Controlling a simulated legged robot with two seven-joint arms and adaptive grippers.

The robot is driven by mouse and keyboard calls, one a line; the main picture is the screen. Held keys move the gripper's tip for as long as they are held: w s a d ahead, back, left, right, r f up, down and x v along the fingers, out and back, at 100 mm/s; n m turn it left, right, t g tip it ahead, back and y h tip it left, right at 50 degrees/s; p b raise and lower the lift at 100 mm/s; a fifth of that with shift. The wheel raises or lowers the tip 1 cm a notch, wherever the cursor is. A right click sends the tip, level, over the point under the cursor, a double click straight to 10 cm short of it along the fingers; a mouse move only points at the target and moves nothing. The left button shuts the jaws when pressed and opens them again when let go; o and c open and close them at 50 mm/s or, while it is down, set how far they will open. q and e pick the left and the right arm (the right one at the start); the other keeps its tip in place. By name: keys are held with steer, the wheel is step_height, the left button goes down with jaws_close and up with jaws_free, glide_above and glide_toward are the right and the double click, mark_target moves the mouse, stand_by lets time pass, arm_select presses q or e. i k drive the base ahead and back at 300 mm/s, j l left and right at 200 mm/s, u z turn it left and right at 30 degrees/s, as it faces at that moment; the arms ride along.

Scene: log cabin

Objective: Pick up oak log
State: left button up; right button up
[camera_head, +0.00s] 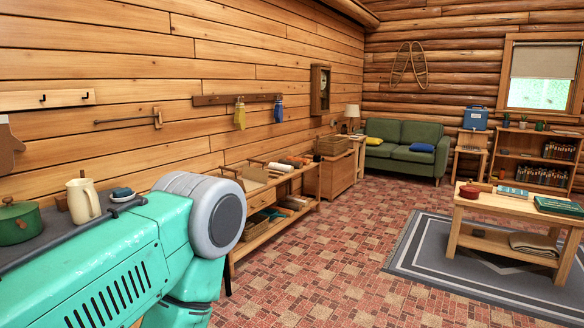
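I cannot make out an oak log in this view. Several small rolled or block-like items (296,161) lie on top of the low wooden shelf bench (262,196) along the left wall, but they are too small to identify. Neither of my grippers is in view. A large teal and grey part of my own arm fills the lower left and hides part of the counter and floor behind it.
A dark counter at left holds a green pot (20,223) and a cream jug (82,201). A wooden coffee table (478,205) stands on a grey rug (425,262) at right. A green sofa (400,155) is at the back. The tiled floor between is clear.

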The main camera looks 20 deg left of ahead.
mark_target(297, 165)
steer(key=i, duration=1.5)
steer(key=i+z, duration=0.15)
steer(key=i, duration=0.8)
steer(key=i+j+z, duration=0.1)
steer(key=i, duration=0.85)
steer(key=i+u, duration=0.2)
steer(key=i, duration=0.3)
steer(key=i+l+u, duration=0.25)
steer(key=i, duration=0.25)
steer(key=i+l+u, duration=0.2)
steer(key=i, duration=0.3)
steer(key=i+j+u, duration=0.3)
steer(key=i, duration=0.6)
steer(key=i+l+u, duration=0.25)
steer(key=i, duration=0.65)
steer(key=i+u, duration=0.4)
steer(key=i, duration=0.35)
steer(key=i+l+u, duration=0.15)
steer(key=u, duration=0.35)
steer(key=i+l+u, duration=0.15)
steer(key=u, duration=0.3)
steer(key=i+l+u, duration=0.15)
steer(key=u, duration=0.35)
steer(key=l+u, duration=0.35)
steer(key=u, duration=0.15)
